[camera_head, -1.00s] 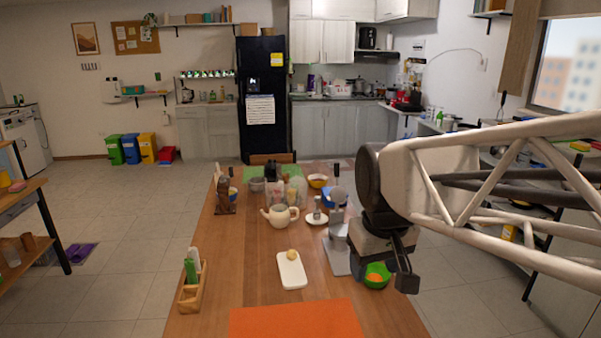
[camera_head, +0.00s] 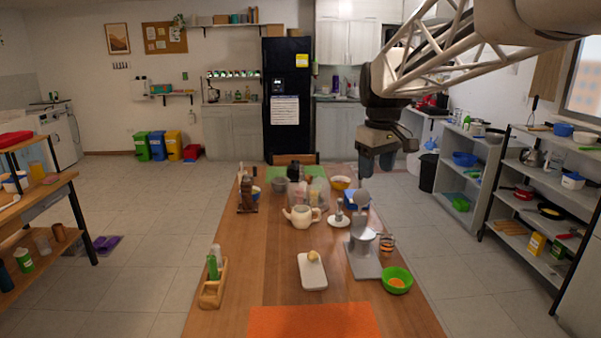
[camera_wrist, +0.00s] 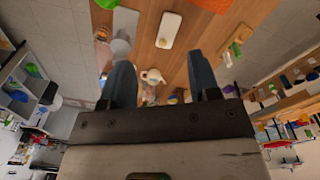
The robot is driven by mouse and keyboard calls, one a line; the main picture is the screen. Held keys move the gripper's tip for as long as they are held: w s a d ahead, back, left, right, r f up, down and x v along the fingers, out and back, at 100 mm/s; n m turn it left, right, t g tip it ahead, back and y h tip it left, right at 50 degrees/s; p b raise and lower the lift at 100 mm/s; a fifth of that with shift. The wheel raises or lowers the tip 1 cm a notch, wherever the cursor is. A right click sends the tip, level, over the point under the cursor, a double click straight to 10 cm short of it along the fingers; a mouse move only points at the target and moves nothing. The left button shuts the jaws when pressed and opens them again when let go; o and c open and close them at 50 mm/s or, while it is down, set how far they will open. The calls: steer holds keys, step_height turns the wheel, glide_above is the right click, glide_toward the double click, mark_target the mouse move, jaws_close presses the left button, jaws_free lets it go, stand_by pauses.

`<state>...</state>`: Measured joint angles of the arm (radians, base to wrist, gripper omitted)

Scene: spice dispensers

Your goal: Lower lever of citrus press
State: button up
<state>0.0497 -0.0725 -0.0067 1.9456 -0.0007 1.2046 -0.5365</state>
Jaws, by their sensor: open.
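The citrus press (camera_head: 364,264) is grey metal and stands at the right side of the wooden table, on a flat base plate. In the wrist view, my two fingers (camera_wrist: 162,78) are spread apart with nothing held. The press also shows there (camera_wrist: 121,46), beside the left finger and apart from it.
A green bowl (camera_head: 397,280) with something orange and a small glass (camera_head: 387,243) stand right of the press. A white board (camera_head: 312,273) with a yellow item lies to its left. A teapot (camera_head: 301,216) and a saucer (camera_head: 338,221) stand behind. An orange mat (camera_head: 312,321) lies in front.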

steer(key=w+d+f+n+g, duration=0.1)
steer(key=w+d+n, duration=0.15)
steer(key=w, duration=1.15)
steer(key=w+d+n+g, duration=0.1)
steer(key=w+d+n, duration=0.15)
steer(key=w, duration=1.15)
steer(key=w+d+f+n, duration=0.1)
steer(key=w+f, duration=0.3)
steer(key=w, duration=0.2)
steer(key=w+d+f+n, duration=0.2)
steer(key=w+f, duration=0.2)
steer(key=w, duration=0.3)
steer(key=w+d+f+n+g, duration=0.1)
steer(key=w+d+f, duration=0.1)
steer(key=w+f, duration=0.2)
steer(key=shift+w+n, duration=0.4)
steer(key=shift+w, duration=1.1)
steer(key=shift+w+d+f, duration=0.15)
steer(key=shift+w+f, duration=0.4)
steer(key=shift+f, duration=0.05)
steer(key=shift+f, duration=0.2)
glide_toward(361, 191)
steer(key=shift+w+d+f, duration=0.1)
steer(key=shift+w+f, duration=0.2)
steer(key=shift+f, duration=0.3)
steer(key=shift+w+f, duration=0.35)
steer(key=shift+f, duration=0.25)
steer(key=shift+w+d+f, duration=0.1)
steer(key=shift+w+f, duration=0.2)
steer(key=shift+f, duration=0.3)
